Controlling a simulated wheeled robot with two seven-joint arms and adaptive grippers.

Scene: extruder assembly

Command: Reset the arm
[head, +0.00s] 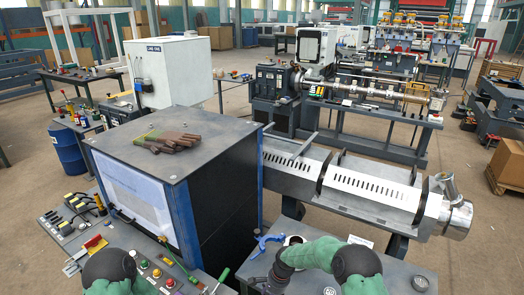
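My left arm (108,268) shows only as a green and black joint at the bottom left, in front of the control panel; its gripper is not in view. My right arm (312,254) reaches in from the bottom right and bends left over the grey table top. Its dark end, with the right gripper (268,283), is low over that table near the bottom edge. Its fingers are too small and dark to tell whether they are open or hold anything.
A dark cabinet (225,160) with brown rods (172,141) on top stands ahead. The extruder barrel housing (370,185) runs to the right. A blue-handled tool (267,242) lies on the grey table (400,270) beside my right arm. A control panel (150,262) with buttons is at lower left.

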